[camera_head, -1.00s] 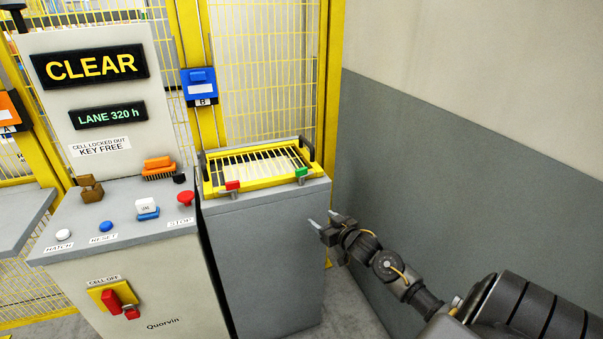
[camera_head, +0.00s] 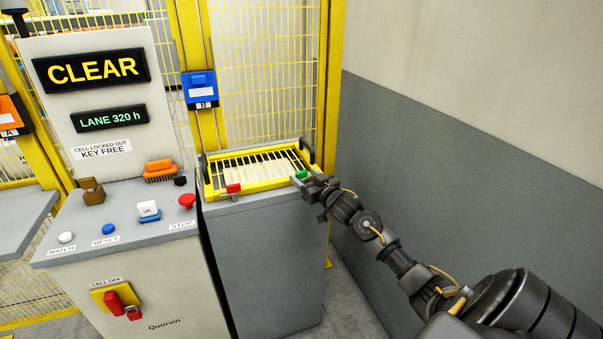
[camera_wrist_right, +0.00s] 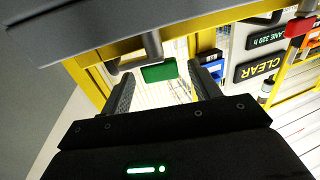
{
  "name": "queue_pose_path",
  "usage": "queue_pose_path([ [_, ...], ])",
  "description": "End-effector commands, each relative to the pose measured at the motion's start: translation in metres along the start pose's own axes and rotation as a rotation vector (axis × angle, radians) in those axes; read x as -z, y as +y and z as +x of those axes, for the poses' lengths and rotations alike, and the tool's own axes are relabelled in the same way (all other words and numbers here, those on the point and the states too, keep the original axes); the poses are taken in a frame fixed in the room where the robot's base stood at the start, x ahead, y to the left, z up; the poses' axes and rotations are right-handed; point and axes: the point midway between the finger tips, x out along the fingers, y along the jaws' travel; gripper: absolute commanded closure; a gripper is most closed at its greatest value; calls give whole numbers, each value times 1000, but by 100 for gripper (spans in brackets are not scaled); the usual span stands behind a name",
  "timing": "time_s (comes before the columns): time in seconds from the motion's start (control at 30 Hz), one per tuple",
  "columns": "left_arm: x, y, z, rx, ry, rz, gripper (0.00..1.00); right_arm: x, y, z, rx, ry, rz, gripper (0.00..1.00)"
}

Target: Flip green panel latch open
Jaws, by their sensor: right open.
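The green panel latch (camera_head: 301,174) sits at the front right corner of the yellow-framed wire panel (camera_head: 228,192) on top of the grey cabinet. My right gripper (camera_head: 308,181) is at that corner, right by the latch and partly overlapping it in the head view. In the right wrist view the green latch (camera_wrist_right: 160,71) shows between the two open fingers of my right gripper (camera_wrist_right: 164,76), near their tips. Whether a finger touches it, I cannot tell. A red latch (camera_head: 233,189) is at the panel's front left. My left gripper is not in view.
The grey cabinet (camera_head: 262,255) stands beside a control console (camera_head: 128,230) with buttons, a red stop knob (camera_head: 187,200) and an orange brush (camera_head: 160,170). Yellow mesh fencing (camera_head: 265,75) rises behind. A grey wall (camera_head: 450,170) is to the right.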

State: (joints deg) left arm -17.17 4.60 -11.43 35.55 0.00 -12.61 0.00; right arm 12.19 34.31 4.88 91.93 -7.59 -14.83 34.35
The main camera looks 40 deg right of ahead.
Motion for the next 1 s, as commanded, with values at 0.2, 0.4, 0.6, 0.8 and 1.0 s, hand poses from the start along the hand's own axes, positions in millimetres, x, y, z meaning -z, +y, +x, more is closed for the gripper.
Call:
queue_pose_path([
  [0.2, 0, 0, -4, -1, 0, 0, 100, 0, 0, 22, 0, 0, 0, 38],
  [0.4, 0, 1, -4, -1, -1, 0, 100, -1, 0, 25, 0, 0, 0, 38],
  [0.6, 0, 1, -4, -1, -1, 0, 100, -1, 0, 25, 0, 0, 0, 46],
  [0.8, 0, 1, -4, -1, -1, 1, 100, -1, 0, 25, 0, 0, 0, 72],
  [1.0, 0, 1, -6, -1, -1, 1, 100, 0, -1, 25, -19, 2, 2, 83],
])
